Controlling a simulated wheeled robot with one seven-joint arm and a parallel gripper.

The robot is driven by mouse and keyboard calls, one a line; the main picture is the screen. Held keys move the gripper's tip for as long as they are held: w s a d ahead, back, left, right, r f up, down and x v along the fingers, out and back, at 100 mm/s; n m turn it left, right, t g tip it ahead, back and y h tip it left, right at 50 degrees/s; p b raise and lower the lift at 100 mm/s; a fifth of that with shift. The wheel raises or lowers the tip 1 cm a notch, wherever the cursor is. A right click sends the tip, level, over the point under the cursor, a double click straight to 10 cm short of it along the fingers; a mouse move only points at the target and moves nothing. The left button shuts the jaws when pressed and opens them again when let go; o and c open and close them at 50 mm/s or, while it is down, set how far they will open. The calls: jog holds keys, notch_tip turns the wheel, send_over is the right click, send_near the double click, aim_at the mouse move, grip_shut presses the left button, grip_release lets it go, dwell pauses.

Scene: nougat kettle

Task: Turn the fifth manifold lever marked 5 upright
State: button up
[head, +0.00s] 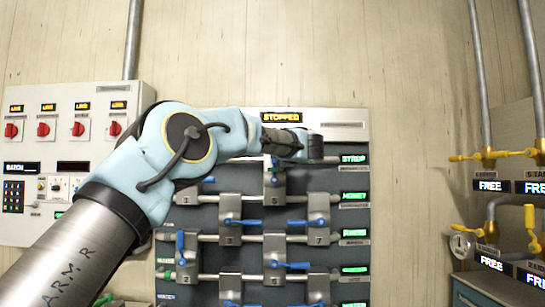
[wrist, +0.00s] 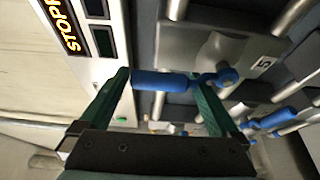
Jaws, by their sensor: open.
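The lever marked 5 is on a grey valve plate (head: 275,190) near the top of the manifold panel. In the head view its blue handle (head: 275,159) shows only in part and points up, partly hidden by my arm. In the wrist view the blue handle (wrist: 160,81) runs from its pivot toward the STOPPED sign, beside the tag 5 (wrist: 264,63). My gripper (wrist: 163,84) is open, its green fingers near the two ends of the handle. I cannot tell whether they touch it.
A STOPPED sign (head: 282,117) is above the panel. A control box with red knobs (head: 43,129) is at left, and yellow-handled pipe valves (head: 488,156) are at right.

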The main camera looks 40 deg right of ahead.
jog(key=shift+s, duration=0.1)
jog(key=b+v, duration=0.4)
jog(key=v, duration=0.6)
jog(key=shift+s, duration=0.3)
jog(key=shift+a, duration=0.1)
